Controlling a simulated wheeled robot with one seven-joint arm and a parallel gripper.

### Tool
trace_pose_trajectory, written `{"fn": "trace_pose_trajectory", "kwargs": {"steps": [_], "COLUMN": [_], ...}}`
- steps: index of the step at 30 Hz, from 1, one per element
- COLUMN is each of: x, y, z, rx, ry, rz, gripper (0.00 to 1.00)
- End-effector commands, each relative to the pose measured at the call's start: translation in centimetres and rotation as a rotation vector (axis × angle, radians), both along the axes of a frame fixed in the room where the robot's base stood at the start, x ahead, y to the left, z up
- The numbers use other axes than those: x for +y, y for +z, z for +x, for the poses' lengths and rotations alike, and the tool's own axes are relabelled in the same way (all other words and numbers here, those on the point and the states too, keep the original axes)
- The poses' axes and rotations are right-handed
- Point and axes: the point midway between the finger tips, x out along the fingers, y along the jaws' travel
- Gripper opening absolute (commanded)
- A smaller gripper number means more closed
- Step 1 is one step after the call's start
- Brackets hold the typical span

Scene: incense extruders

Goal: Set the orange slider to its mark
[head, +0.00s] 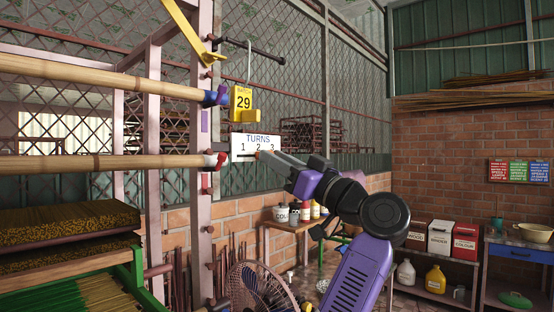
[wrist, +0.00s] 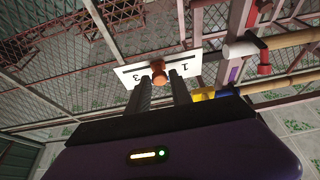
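The orange slider (wrist: 159,73) sits on the white TURNS plate (head: 257,139), which carries the figures 1, 2 and 3. In the wrist view the plate (wrist: 134,77) appears upside down, with 3 on the left and 1 on the right; the slider is between them, near where the 2 would show. My gripper (head: 268,154) reaches the plate from the right. In the wrist view my gripper's two fingers (wrist: 160,80) stand one on each side of the slider, apart, with little room around it. Whether they touch it is hard to see.
Two bamboo poles (head: 110,163) run in from the left, the lower one ending near the plate. A fan (head: 255,290) stands below, and a table with tins (head: 283,213) is behind my arm.

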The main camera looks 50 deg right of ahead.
Motion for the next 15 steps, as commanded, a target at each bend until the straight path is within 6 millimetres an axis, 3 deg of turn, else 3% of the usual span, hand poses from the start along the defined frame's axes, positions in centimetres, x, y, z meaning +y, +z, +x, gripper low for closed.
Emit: {"fn": "trace_pose_trajectory", "kwargs": {"steps": [1, 3, 15], "x": [-0.01, -0.01, -0.03], "y": [0.01, 0.00, 0.01], "z": [-0.01, -0.02, -0.05], "rx": [0.000, 0.000, 0.000], "ry": [0.000, 0.000, -0.001], "rz": [0.000, 0.000, 0.000], "gripper": [0.14, 0.01, 0.00]}}
